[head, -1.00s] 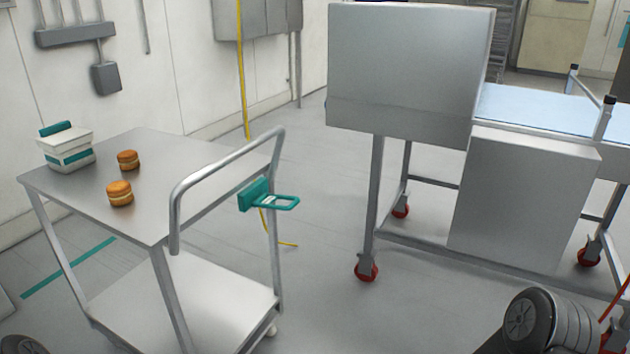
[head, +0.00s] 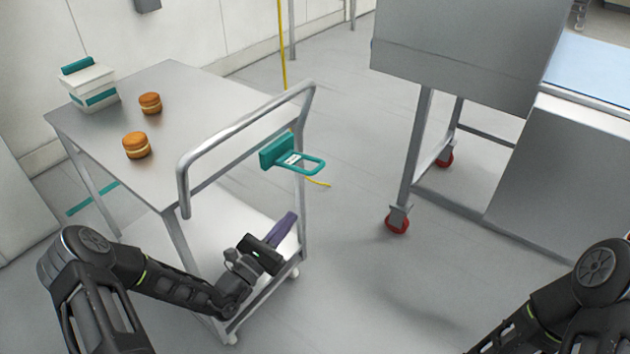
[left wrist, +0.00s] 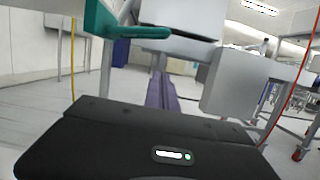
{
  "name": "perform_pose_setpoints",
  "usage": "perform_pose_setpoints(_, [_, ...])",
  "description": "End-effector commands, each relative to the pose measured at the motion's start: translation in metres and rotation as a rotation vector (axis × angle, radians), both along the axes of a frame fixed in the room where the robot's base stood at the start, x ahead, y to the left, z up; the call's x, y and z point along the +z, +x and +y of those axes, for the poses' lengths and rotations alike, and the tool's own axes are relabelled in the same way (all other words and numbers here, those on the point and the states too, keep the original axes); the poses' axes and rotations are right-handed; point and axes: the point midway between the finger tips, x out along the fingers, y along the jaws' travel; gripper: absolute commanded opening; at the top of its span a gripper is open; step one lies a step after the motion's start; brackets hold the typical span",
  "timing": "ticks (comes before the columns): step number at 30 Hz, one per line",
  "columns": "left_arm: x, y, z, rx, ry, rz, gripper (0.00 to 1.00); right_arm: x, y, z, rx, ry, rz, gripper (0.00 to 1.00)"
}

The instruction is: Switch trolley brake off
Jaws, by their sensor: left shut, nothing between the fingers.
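The steel trolley (head: 180,95) stands at the left in the head view, with a tubular push handle (head: 245,127) at its near right end. A teal brake lever (head: 308,164) with a loop sticks out from a teal block on the trolley's right leg. The lever also shows at the top left of the left wrist view (left wrist: 140,32). My left gripper (head: 287,225) has purple fingers and is shut and empty. It is below the lever and apart from it, in front of the trolley's lower shelf. My right arm shows at the lower right, but its gripper is out of view.
Two filled rounds (head: 136,145) (head: 150,103) and a white tub with teal trim (head: 90,88) sit on the trolley top. A steel machine on red castors (head: 470,60) stands at the right. The floor between is clear, with a yellow hose (head: 283,50) behind the trolley.

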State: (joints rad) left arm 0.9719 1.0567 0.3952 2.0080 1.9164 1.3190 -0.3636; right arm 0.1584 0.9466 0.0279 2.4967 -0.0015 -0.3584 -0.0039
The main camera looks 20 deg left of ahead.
Motion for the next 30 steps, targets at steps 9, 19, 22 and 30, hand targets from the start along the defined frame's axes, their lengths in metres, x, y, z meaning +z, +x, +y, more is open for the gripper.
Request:
perform_pose_setpoints(9, [0.000,0.002,-0.002,-0.004,0.000,0.001,0.00,0.000,0.001,0.000,-0.002,0.000,-0.001,0.36])
perform_pose_setpoints(19, [0.010,0.035,-0.016,-0.006,0.000,-0.001,0.00,0.000,0.001,0.000,-0.002,0.000,-0.001,0.36])
perform_pose_setpoints(22, [0.014,0.053,-0.023,-0.006,0.001,0.000,0.00,0.000,0.001,0.000,-0.002,0.000,-0.001,0.36])
perform_pose_setpoints(30, [0.039,0.091,-0.038,-0.004,0.001,0.000,0.00,0.004,0.001,0.000,-0.002,0.000,-0.001,0.36])
